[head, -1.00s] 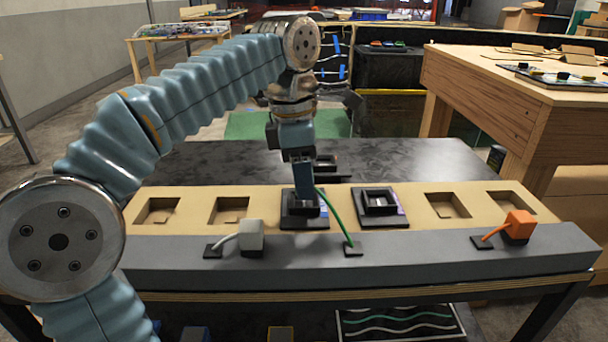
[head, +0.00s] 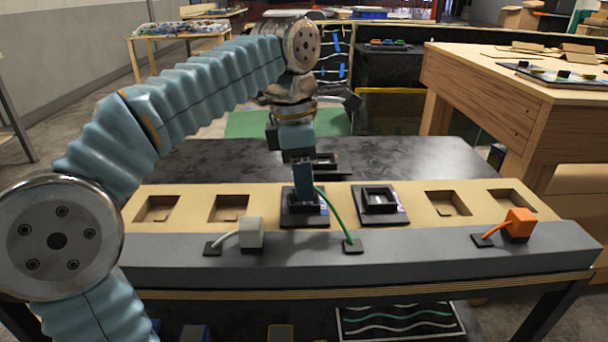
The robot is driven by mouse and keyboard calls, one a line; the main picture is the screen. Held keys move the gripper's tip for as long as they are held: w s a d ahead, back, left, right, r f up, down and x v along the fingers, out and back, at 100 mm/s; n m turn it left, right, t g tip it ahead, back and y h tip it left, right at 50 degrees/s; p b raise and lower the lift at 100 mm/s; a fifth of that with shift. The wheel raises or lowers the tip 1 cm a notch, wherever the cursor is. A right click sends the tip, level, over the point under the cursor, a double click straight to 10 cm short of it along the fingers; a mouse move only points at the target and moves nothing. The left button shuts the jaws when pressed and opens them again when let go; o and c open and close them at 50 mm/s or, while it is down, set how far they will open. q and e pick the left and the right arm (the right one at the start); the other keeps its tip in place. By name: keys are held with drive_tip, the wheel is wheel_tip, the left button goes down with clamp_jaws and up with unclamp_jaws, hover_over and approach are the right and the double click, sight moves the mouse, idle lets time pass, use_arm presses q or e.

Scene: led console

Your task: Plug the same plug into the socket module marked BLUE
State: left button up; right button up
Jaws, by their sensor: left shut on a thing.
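My left gripper (head: 303,190) points down over the left socket module (head: 292,219), a dark block set in the tan board. It is shut on the green-corded plug, whose body is mostly hidden by the fingers. The green cord (head: 334,216) runs from the fingertips to a dark anchor on the grey ledge. I cannot tell how deep the plug sits in the module. A second socket module (head: 380,203), empty, sits just to the right, with a bluish-purple strip on its right edge. Module markings are not readable. My right gripper is not in view.
A grey plug (head: 250,234) and an orange plug (head: 519,222) stand on the grey ledge (head: 420,245) with their cords. The tan board (head: 275,200) has several empty recesses. Another dark module (head: 326,160) lies on the black tabletop (head: 220,163) behind, partly hidden by my gripper.

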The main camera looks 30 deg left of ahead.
use_arm(q)
drive_tip(key=shift+f, duration=0.6)
idle(1.1)
drive_tip(key=o, duration=0.9)
drive_tip(key=shift+d, duration=0.1)
drive_tip(key=shift+c, duration=0.5)
drive_tip(key=shift+o, duration=0.2)
drive_tip(key=shift+r, duration=0.35)
drive_tip(key=shift+o, duration=1.4)
drive_tip(key=shift+r+p, duration=0.35)
drive_tip(key=shift+p, duration=0.2)
drive_tip(key=shift+r+p, duration=0.6)
drive_tip(key=shift+r, duration=0.05)
drive_tip(key=shift+r+p, duration=0.35)
drive_tip(key=shift+r, duration=1.85)
